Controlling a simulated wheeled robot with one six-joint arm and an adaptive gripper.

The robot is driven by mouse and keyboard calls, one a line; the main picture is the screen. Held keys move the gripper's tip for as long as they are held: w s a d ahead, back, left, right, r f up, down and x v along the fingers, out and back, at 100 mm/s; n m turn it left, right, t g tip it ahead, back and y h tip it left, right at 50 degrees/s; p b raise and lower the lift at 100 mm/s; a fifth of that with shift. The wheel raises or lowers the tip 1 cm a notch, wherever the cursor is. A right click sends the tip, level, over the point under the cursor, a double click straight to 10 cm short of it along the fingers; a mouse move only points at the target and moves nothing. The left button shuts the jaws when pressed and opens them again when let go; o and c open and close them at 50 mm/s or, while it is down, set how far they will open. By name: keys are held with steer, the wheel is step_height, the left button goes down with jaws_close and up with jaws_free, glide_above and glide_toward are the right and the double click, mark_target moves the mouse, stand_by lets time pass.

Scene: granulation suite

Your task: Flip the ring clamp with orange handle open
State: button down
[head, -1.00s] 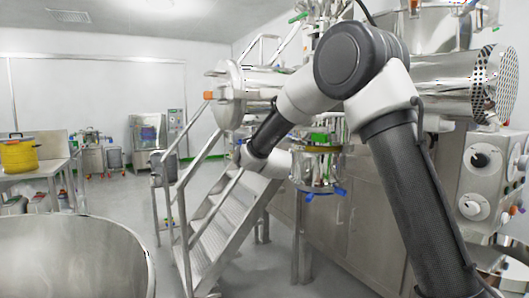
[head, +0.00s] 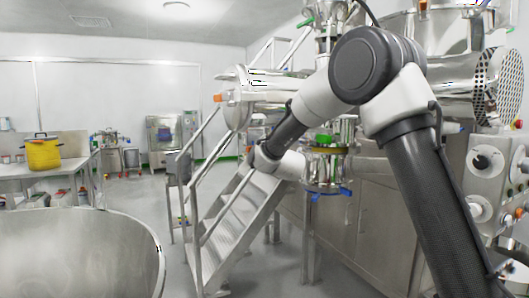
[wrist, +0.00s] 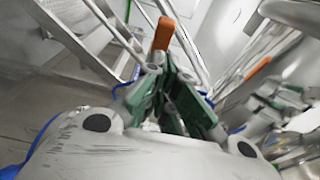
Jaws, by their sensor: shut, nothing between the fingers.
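In the wrist view an orange handle (wrist: 163,33) stands upright just past my fingertips; whether they touch it I cannot tell. A second orange bar (wrist: 257,68) lies farther right. In the head view a small orange part (head: 218,98) shows at the left end of the steel horizontal vessel (head: 262,88). The clamp ring itself is not clear in either view. My gripper (wrist: 163,65) is shut and empty, its green-padded fingers together. In the head view my wrist hangs over the stairs, left of the column with the blue handles, and the fingers cannot be made out.
Metal stairs with railings (head: 232,222) stand below my wrist. A steel column with blue handles (head: 325,175) stands right of it, by steel cabinets (head: 350,215). A large steel bowl (head: 75,255) is at front left. A yellow pot (head: 42,153) stands on a table behind it.

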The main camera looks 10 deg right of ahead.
steer(key=s+a, duration=0.2)
steer(key=s, duration=0.8)
steer(key=s+a+f+n+g+y, duration=0.2)
steer(key=a+f+n+g, duration=0.15)
steer(key=f+n, duration=0.4)
steer(key=s+d+f+n+g, duration=0.3)
steer(key=s+f+n+g, duration=0.3)
steer(key=s, duration=0.4)
steer(key=s+d+r+n+g+h, duration=0.1)
steer(key=s+d+r+g+h, duration=0.1)
steer(key=s+d, duration=1.1)
steer(key=s+d+r+n+g+h, duration=0.1)
steer(key=s+d+r+g+h, duration=0.1)
steer(key=s+d, duration=1.1)
steer(key=s, duration=0.5)
steer(key=shift+d+r+n+h, duration=0.25)
steer(key=shift+n+h, duration=0.1)
steer(key=shift+h, duration=0.05)
